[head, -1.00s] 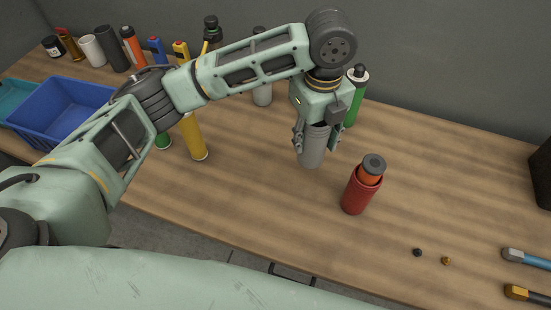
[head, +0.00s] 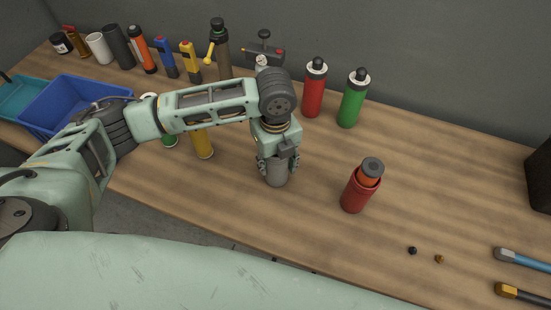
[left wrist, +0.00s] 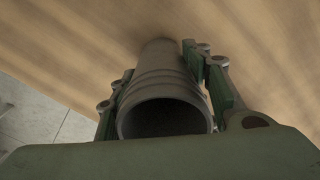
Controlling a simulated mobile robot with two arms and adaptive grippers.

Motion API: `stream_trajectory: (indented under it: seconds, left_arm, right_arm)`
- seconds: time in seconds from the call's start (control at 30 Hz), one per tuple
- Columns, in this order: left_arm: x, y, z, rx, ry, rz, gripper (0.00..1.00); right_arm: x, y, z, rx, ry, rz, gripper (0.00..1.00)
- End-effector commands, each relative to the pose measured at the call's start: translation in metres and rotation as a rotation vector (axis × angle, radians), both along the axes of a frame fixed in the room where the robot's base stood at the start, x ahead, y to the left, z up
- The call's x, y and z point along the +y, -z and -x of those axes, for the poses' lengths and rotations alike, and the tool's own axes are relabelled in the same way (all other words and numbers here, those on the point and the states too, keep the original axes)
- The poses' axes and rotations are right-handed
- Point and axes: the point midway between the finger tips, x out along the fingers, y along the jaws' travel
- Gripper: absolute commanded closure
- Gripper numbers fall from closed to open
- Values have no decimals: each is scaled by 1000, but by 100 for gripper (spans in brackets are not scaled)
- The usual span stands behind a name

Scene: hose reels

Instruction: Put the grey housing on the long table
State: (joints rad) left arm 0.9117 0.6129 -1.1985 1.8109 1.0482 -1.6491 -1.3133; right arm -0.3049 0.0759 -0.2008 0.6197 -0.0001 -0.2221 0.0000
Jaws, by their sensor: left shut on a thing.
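The grey housing (head: 275,174) is an upright, hollow grey cylinder in the head view, at the middle of the long table (head: 440,180). My left gripper (head: 277,163) points down from above and is shut on its upper part. In the left wrist view the housing (left wrist: 165,88) shows its dark open end towards the camera, with the fingers of my left gripper (left wrist: 170,95) on both sides. Its far end is at or close to the wooden top; I cannot tell whether it touches. My right gripper is not in view.
A red cylinder with an orange insert (head: 358,190) stands to the right of the housing. Red (head: 314,88) and green (head: 352,98) bottles stand behind. A yellow cylinder (head: 203,143) is to the left, near a blue bin (head: 75,97). Small caps (head: 412,251) lie front right.

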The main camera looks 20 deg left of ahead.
Motion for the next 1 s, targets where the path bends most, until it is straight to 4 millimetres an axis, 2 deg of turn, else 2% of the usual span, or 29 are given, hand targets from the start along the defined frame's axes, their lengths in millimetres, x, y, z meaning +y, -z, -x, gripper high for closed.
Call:
stream_trajectory:
  seconds: [0.2,0.23,0.4,0.77,0.87,1.0]
  left_arm:
    - [0,3,0,0,0,0,88]
    - [0,3,0,1,0,-1,54]
    - [0,2,0,1,0,-1,39]
    - [0,0,0,-1,0,1,37]
    - [0,-9,-1,-2,0,1,37]
    - [-1,-34,-2,-6,1,2,37]
  right_arm:
    - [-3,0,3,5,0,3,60]
    - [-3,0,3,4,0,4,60]
    - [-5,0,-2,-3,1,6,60]
    - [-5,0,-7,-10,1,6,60]
    - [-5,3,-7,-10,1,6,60]
    - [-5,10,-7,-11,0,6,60]
